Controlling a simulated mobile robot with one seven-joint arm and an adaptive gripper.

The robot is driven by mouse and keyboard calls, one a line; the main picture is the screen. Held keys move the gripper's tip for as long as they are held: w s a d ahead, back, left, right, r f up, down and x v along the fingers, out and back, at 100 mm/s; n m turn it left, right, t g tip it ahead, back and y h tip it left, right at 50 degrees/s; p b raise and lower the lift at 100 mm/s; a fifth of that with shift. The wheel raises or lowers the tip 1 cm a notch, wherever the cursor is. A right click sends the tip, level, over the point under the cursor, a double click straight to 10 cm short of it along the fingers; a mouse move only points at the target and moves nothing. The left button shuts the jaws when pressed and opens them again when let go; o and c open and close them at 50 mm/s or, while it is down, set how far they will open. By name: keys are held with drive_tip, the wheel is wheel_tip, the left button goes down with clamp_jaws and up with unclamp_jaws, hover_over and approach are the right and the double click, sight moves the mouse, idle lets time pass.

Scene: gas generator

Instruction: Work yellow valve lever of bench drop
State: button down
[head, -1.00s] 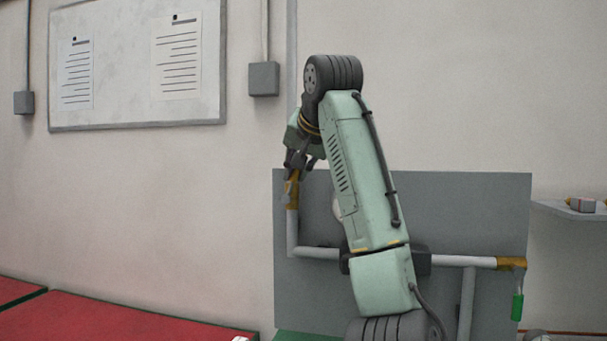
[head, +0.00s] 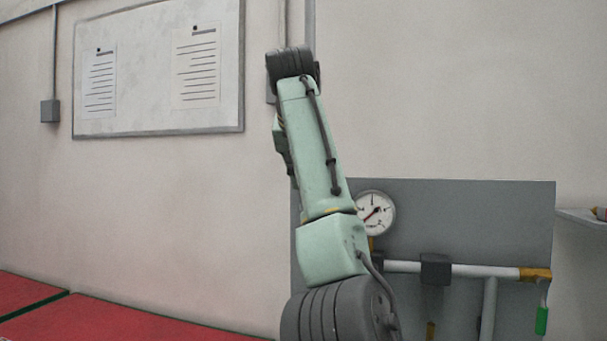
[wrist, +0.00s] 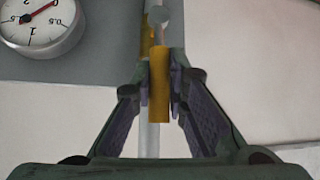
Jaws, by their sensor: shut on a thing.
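The yellow valve lever (wrist: 159,95) stands between the two fingers of my gripper (wrist: 158,97) in the wrist view, and the gripper is shut on it. A pale pipe (wrist: 150,140) runs behind the lever, with a brass-coloured fitting (wrist: 146,42) on it near the top. In the head view my own arm hides the gripper, the lever and the left end of the pipework.
A grey panel (head: 480,225) carries a round gauge (head: 376,212), a white pipe (head: 480,270) and, at its right end, a brass valve (head: 535,274) with a green lever (head: 541,320). A shelf (head: 585,218) is at the right. Red-topped surfaces (head: 130,322) lie at lower left.

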drive_tip(key=c, duration=1.6)
unclamp_jaws()
drive_tip(key=shift+o, duration=0.2)
drive_tip(key=shift+w, duration=0.1)
